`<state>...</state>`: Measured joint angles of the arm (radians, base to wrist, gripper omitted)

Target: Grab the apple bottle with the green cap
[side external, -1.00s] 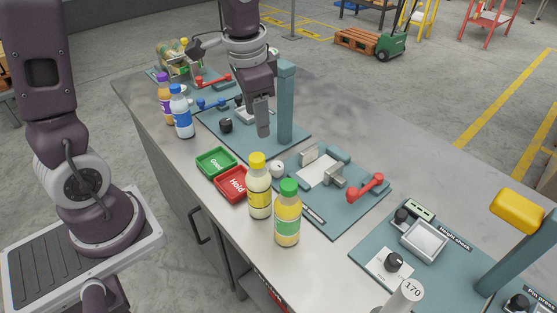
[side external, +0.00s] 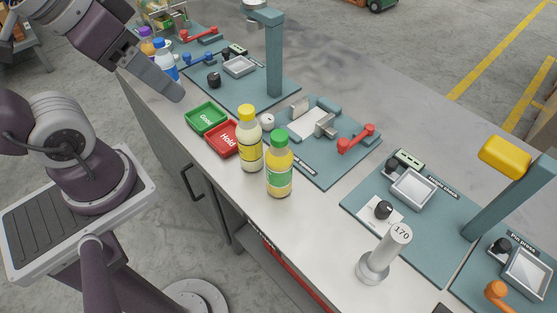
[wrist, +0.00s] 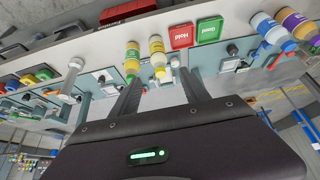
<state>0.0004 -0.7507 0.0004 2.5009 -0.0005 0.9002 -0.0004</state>
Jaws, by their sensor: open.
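The green-capped apple bottle (side external: 279,170), pale yellow with a green label, stands upright near the front edge of the bench. In the wrist view this bottle (wrist: 132,58) shows upside down, beyond the fingers. A yellow-capped bottle (side external: 249,148) stands close beside it, to its left in the side view; it also shows in the wrist view (wrist: 157,50). My gripper (side external: 178,96) is above the bench's left edge, left of both bottles and well apart from them. In the wrist view its two fingers (wrist: 163,88) are spread with nothing held between them.
Green (side external: 207,118) and red (side external: 222,138) trays lie just left of the bottles. A fixture with a red handle (side external: 355,139) is behind them. A teal post (side external: 273,60) rises farther back. A grey cylinder marked 170 (side external: 385,253) stands at right front. Blue-capped (side external: 165,60) and purple bottles stand far left.

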